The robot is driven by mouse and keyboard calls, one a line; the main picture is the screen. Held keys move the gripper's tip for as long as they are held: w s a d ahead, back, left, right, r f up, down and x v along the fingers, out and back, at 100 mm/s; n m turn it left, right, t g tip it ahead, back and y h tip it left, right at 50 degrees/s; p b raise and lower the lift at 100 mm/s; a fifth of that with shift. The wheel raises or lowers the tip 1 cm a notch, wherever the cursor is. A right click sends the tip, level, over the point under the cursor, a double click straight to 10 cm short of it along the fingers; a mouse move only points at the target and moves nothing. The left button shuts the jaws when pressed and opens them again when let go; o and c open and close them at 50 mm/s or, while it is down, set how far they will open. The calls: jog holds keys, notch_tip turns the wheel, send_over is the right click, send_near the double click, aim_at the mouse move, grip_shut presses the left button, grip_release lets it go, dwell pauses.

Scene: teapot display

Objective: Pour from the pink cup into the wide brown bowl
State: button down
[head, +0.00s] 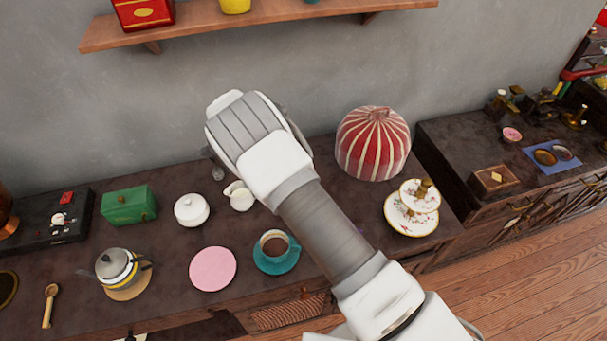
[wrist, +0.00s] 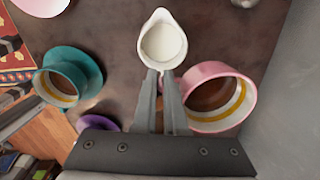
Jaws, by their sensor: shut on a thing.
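The pink cup (wrist: 236,99) shows large in the wrist view, just right of my fingers, with brown liquid and a yellow ring inside. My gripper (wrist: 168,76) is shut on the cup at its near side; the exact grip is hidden. In the head view my arm covers the cup and fingers. A dark brown round dish (head: 8,288) is cut off at the left edge of the head view. Small brown bowls (head: 545,157) sit on a blue cloth on the right counter. I cannot tell which is the wide brown bowl.
A white creamer (wrist: 163,45) is just beyond my fingertips. A teal cup (head: 274,248) of brown liquid, a pink disc (head: 213,269), a white lidded pot (head: 191,210), a teapot (head: 117,268) and a striped red dome (head: 373,144) stand around. A shelf (head: 270,25) hangs above.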

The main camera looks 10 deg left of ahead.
jog(key=shift+a, duration=0.2)
jog(key=shift+d+r, duration=0.1)
jog(key=shift+d, duration=0.05)
jog(key=d+f+y+b, duration=0.1)
jog(key=y+b, duration=0.1)
jog(key=b, duration=0.1)
jog(key=d+f+y+b, duration=0.1)
jog(key=d+y+b, duration=0.1)
jog(key=b, duration=0.2)
jog(key=d+f+y+b, duration=0.1)
jog(key=f+b, duration=0.1)
jog(key=b, duration=0.1)
jog(key=shift+w+d+g+y+b, duration=0.3)
jog(key=shift+w+y+b, duration=0.05)
jog(key=shift+y+b, duration=0.05)
jog(key=d+r+y+b, duration=0.1)
jog(key=r+y+b, duration=0.1)
jog(key=b, duration=0.2)
jog(key=shift+d, duration=0.3)
jog(key=shift+d+r+y+b, duration=0.1)
jog(key=shift+r+y+b, duration=0.15)
jog(key=shift+b, duration=0.45)
jog(key=shift+d+y+b, duration=0.2)
jog(key=shift+y+b, duration=0.25)
jog(key=shift+b, duration=0.75)
